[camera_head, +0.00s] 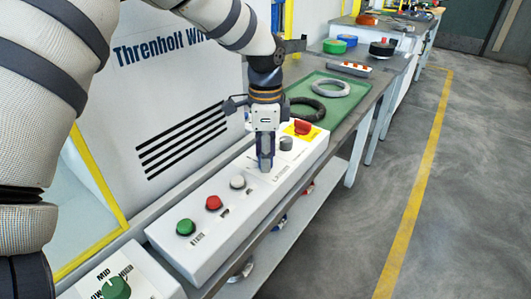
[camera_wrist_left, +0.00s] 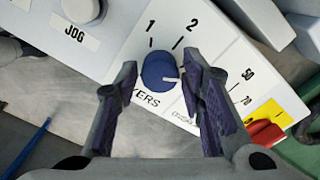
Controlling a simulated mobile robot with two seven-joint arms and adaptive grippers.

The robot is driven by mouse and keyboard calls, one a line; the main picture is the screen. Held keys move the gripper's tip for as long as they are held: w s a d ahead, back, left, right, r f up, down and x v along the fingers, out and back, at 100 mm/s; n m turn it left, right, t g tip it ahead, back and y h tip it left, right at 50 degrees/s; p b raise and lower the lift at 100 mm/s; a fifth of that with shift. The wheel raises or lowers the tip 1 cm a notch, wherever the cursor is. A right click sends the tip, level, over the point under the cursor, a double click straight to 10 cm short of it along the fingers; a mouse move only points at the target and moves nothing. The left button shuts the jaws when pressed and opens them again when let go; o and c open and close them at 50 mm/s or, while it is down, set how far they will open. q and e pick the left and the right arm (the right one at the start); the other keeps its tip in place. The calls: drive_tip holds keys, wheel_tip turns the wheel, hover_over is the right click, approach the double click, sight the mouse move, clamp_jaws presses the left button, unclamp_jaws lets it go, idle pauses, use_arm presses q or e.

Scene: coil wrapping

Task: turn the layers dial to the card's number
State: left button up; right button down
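The layers dial (camera_wrist_left: 158,70) is a round blue knob on the white control panel, with the numbers 1 and 2 printed above it. Its white mark points to the right in the wrist view, away from both visible numbers. My left gripper (camera_wrist_left: 160,68) is open, its purple-padded fingers on either side of the dial. I cannot tell whether they touch it. In the head view this gripper (camera_head: 265,168) points down at the panel and hides the dial. The card with the number is not identifiable. My right gripper is not in view.
The panel (camera_head: 215,255) also carries green (camera_head: 186,227), red (camera_head: 214,202) and white (camera_head: 238,182) buttons. A grey knob (camera_head: 286,143) and a red switch (camera_head: 303,127) on yellow stand close beyond the gripper. A green mat (camera_head: 318,106) with coils lies behind.

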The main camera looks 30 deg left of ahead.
use_arm(q)
drive_tip(key=shift+o, duration=0.2)
wheel_tip(320, 180, up, 12)
idle(0.4)
